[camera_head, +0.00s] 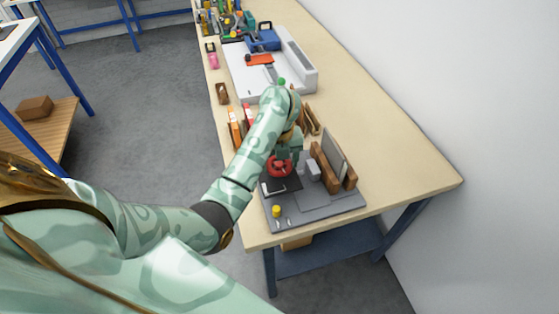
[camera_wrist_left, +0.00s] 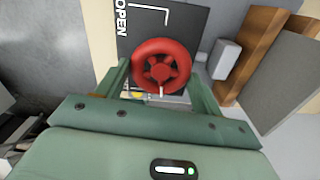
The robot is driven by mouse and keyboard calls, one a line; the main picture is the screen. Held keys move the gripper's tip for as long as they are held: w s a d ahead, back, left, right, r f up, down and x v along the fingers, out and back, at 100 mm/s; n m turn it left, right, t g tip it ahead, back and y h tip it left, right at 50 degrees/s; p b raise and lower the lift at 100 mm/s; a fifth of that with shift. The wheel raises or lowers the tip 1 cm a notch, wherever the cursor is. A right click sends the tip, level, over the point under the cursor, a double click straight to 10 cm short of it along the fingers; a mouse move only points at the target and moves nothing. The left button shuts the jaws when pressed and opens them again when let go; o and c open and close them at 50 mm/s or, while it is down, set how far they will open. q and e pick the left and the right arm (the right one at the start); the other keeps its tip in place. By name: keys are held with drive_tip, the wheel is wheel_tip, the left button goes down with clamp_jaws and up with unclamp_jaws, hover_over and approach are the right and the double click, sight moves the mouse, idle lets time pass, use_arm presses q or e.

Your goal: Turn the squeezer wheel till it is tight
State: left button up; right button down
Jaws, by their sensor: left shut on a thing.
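The red squeezer wheel (camera_head: 279,167) is on a grey fixture base (camera_head: 320,207) at the near end of the bench. In the left wrist view the wheel (camera_wrist_left: 161,66) shows its round rim, spokes and hub, with a small pale mark at its lower edge. My left gripper (camera_head: 286,153) reaches down onto it. It is shut on the wheel, with one finger on each side of the rim. A dark plate (camera_wrist_left: 190,22) beside the wheel bears the word OPEN and a white line. My right gripper is not in view.
Brown wooden pieces (camera_head: 325,165), an upright grey panel (camera_head: 336,153) and a small grey block (camera_head: 313,169) stand close right of the wheel. A yellow knob (camera_head: 276,211) is at the base's front left. Further back stands a white machine (camera_head: 262,70). The bench's right side is clear.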

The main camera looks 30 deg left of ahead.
sight(279, 165)
use_arm(q)
drive_tip(key=o, duration=1)
wheel_tip(279, 165, up, 16)
drive_tip(key=p, duration=0.9)
drive_tip(key=shift+r+p, duration=0.2)
drive_tip(key=shift+p, duration=0.15)
drive_tip(key=shift+f, duration=0.1)
